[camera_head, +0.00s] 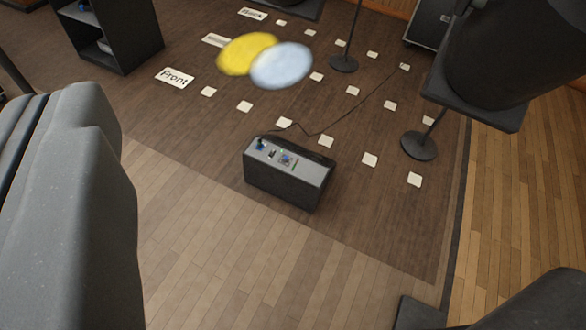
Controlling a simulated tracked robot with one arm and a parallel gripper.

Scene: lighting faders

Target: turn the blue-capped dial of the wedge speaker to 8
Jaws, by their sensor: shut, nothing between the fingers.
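The wedge speaker (282,188) is a dark box standing on the floor near the middle of the view. Its lighter top panel carries a few small controls. A small blue-capped dial (285,158) appears near the middle of that panel. The dial is too small to read its pointer or numbers. Another small blue part (261,146) sits at the panel's left end, where a thin cable meets the box. No gripper fingers can be made out in this view, and nothing is seen touching the speaker.
A dark stage floor holds several white squares and a "Front" label (174,78). Blurred yellow (247,53) and pale blue (282,66) discs show behind the speaker. Round stand bases (419,146) are to its right, an open dark cabinet (110,40) upper left. Floor before the speaker is clear.

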